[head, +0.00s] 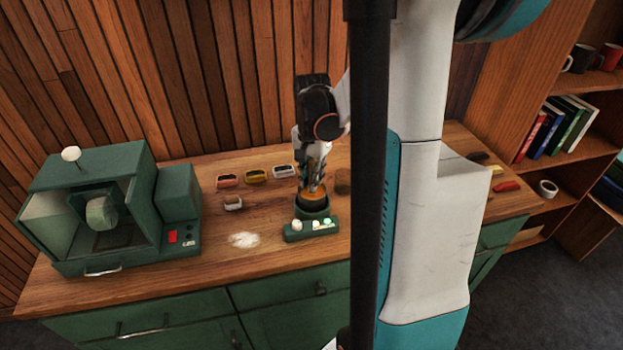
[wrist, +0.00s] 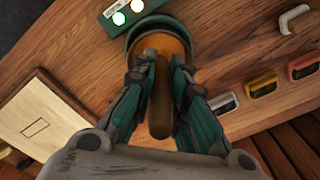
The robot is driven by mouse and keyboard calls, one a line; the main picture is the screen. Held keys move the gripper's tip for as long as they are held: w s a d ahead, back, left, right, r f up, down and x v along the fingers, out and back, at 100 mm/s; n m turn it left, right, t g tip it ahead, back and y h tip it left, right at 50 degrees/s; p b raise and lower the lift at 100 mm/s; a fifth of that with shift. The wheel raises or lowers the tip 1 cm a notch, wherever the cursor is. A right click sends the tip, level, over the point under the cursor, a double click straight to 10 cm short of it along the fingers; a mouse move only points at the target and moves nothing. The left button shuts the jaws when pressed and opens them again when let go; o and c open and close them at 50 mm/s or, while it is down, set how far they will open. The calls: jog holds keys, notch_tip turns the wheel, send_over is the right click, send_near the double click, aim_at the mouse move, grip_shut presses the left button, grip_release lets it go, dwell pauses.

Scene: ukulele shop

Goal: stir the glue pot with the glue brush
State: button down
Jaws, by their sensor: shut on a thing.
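The glue pot (head: 314,209) is a round dark green pot with amber contents, standing on the wooden counter behind a small green control box. It also shows at the top of the wrist view (wrist: 134,31). My gripper (head: 314,187) points down right above the pot, its fingers at the pot's mouth. In the wrist view my gripper (wrist: 160,75) is shut on the glue brush, whose brown handle (wrist: 160,105) runs between the two fingers towards the camera. The brush's lower end is over or in the amber contents; its tip and depth are hidden.
A green machine (head: 110,212) fills the counter's left end. My own arm column hides part of the right.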

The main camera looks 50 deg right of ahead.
aim_at(312, 159)
dwell(0.3)
jog(key=shift+r+p, duration=2.4)
jog(key=shift+r, duration=1.05)
jog(key=shift+r+p, duration=1.8)
jog(key=shift+r, duration=0.7)
jog(key=shift+f, duration=0.1)
